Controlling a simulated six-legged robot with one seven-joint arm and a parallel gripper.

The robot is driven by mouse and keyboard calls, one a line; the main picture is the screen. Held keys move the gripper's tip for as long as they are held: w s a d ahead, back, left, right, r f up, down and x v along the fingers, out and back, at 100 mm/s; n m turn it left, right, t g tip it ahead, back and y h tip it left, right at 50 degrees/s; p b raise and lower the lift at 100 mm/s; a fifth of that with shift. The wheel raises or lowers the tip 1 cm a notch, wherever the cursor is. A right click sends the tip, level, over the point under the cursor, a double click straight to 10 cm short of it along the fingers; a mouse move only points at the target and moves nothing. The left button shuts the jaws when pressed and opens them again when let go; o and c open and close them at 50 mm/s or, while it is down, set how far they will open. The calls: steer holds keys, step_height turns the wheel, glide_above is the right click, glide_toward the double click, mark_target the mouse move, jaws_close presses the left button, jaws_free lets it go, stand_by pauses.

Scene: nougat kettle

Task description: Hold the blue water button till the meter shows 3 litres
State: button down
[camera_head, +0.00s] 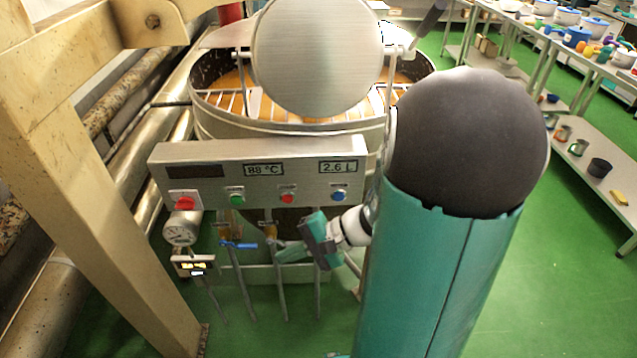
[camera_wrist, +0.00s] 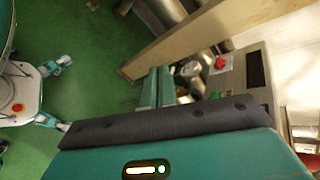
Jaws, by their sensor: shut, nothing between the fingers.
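The blue water button (camera_head: 338,196) is at the right end of the grey control panel (camera_head: 262,150). The meter (camera_head: 338,167) above it reads 2.6 L. My gripper (camera_head: 280,252) is shut and empty, below and left of the blue button, in front of the pipes under the panel. It looks apart from the button. In the wrist view the shut fingers (camera_wrist: 156,88) point towards the pipes and gauge beside the panel. The blue button is not visible there.
A red button (camera_head: 288,198), a green button (camera_head: 237,199) and a red knob (camera_head: 185,203) share the panel. A blue-handled valve (camera_head: 238,245) sits below. The kettle (camera_head: 210,110) stands behind.

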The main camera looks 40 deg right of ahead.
mark_target(335, 199)
steer(key=d+f+m+t+h, duration=0.3)
steer(key=d+m+t, duration=0.2)
steer(key=d, duration=0.3)
steer(key=d+f+m+t+h, duration=0.3)
steer(key=d+m+t+h, duration=0.1)
steer(key=d, duration=0.4)
steer(key=m+t, duration=0.1)
steer(key=m, duration=0.1)
steer(key=shift+s+d+m, duration=0.3)
steer(key=shift+s+d, duration=0.1)
steer(key=w+d, duration=0.5)
steer(key=w, duration=0.2)
steer(key=shift+w, duration=0.15)
stand_by(0.9)
steer(key=shift+w+d, duration=0.2)
steer(key=shift+w, duration=0.1)
steer(key=shift+w+d, duration=0.3)
steer(key=shift+w, duration=0.1)
stand_by(1.9)
